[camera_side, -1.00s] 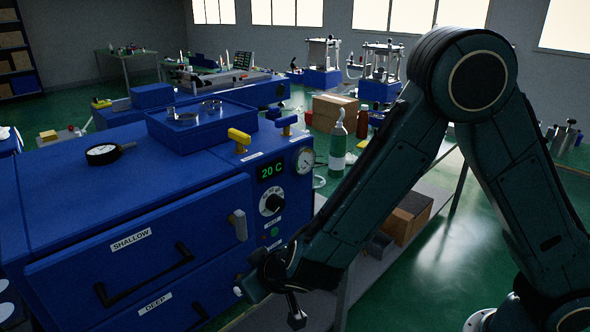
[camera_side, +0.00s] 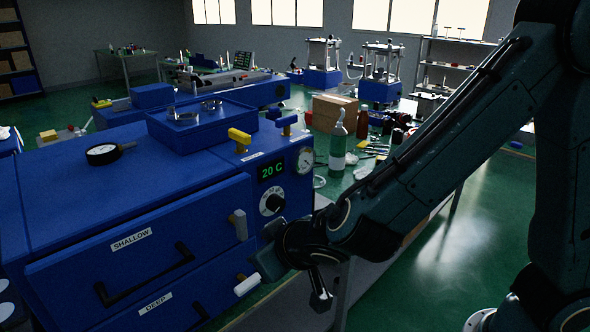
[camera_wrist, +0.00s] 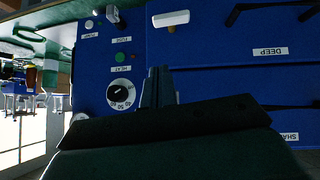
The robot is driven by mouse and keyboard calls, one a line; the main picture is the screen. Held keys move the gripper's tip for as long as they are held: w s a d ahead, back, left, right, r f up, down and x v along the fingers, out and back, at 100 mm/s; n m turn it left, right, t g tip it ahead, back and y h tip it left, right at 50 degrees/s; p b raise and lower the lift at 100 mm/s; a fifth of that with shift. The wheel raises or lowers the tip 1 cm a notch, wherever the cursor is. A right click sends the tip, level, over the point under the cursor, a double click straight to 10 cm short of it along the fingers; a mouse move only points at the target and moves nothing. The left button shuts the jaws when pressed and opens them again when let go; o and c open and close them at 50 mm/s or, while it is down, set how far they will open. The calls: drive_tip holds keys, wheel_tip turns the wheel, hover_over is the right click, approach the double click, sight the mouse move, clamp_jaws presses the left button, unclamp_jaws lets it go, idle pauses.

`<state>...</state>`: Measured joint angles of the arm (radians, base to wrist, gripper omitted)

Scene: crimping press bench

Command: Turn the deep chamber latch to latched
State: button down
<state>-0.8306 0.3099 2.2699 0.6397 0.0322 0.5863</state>
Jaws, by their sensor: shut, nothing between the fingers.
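The deep chamber latch (camera_side: 247,285) is a white handle beside the DEEP drawer on the blue cabinet's front. It lies roughly level, and the wrist view shows it crosswise too (camera_wrist: 171,18), next to the DEEP label (camera_wrist: 267,51). My gripper (camera_side: 264,263) is just above and right of it in the side view, apart from it. In the wrist view my fingers (camera_wrist: 159,86) are together and empty, pointing at the cabinet face. The shallow latch (camera_side: 238,225), a grey handle, stands nearly upright above; it is not visible in the wrist view.
The control panel has a 20 C display (camera_side: 271,170), a dial (camera_side: 271,204) and a gauge (camera_side: 305,160), close to my gripper. Black drawer handles (camera_side: 146,277) stick out on the left. Open floor lies at right.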

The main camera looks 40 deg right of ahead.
drive_tip(key=shift+d+v, duration=0.2)
drive_tip(key=shift+v, duration=1.7)
drive_tip(key=s+d+r+m+g, duration=0.1)
drive_tip(key=s+d+r, duration=0.2)
drive_tip(key=d, duration=0.4)
drive_tip(key=s+d+r+m+g, duration=0.1)
drive_tip(key=s+d+r+g, duration=0.15)
drive_tip(key=d, duration=0.35)
drive_tip(key=s+d+r, duration=0.2)
drive_tip(key=s+d, duration=0.1)
drive_tip(key=s, duration=0.3)
drive_tip(key=s+d+r+n+y, duration=0.1)
drive_tip(key=s+d+r, duration=0.1)
drive_tip(key=s, duration=0.4)
drive_tip(key=shift+s+d+n, duration=0.3)
drive_tip(key=shift+s+d, duration=0.1)
drive_tip(key=shift+d, duration=0.3)
drive_tip(key=shift+w, duration=0.1)
